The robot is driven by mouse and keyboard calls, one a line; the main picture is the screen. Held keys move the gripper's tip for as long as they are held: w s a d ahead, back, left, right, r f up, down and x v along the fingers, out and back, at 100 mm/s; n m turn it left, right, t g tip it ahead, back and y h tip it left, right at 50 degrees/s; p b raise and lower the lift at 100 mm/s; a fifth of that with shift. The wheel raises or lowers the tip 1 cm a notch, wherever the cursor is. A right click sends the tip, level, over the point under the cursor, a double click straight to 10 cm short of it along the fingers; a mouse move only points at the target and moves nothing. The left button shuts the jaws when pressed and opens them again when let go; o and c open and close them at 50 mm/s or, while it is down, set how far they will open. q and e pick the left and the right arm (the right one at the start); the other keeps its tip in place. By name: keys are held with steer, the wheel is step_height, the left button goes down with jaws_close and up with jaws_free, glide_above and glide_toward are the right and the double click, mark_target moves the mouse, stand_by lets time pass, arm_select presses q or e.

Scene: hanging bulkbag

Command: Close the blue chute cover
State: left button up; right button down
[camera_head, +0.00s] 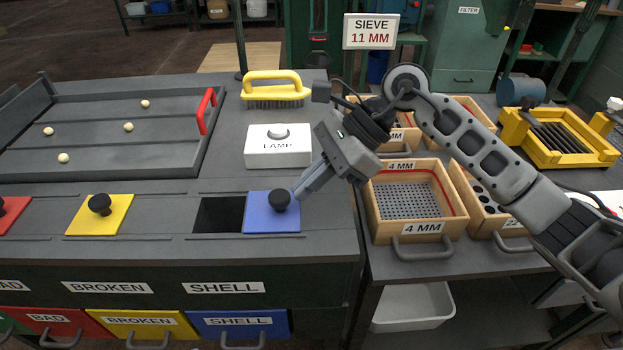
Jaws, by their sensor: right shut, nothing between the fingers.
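The blue chute cover (258,220) is a flat square plate on the dark bench top, with a round black knob (279,199) on it. It lies to the right of a dark open chute hole (219,214), above the SHELL label, and most of the hole is uncovered. My right gripper (299,193) reaches in from the right, its fingers shut and empty. Its fingertips are just right of the knob, at the cover's right edge; I cannot tell whether they touch the knob. My left gripper is not in view.
A yellow cover (90,222) and a red cover (8,218) lie further left. A white LAMP box (278,155) and a yellow-handled brush (273,96) are behind. A wooden 4 MM sieve (457,222) stands right, under my arm. Bench space left of the hole is clear.

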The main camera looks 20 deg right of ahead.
mark_target(251, 206)
steer(key=a, duration=0.3)
steer(key=w+a+b, duration=0.1)
steer(key=a, duration=0.1)
steer(key=w+a+b, duration=0.1)
steer(key=a, duration=0.2)
steer(key=shift+w+a, duration=0.25)
steer(key=shift+a, duration=0.1)
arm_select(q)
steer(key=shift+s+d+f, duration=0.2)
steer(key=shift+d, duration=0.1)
arm_select(e)
steer(key=shift+a, duration=0.1)
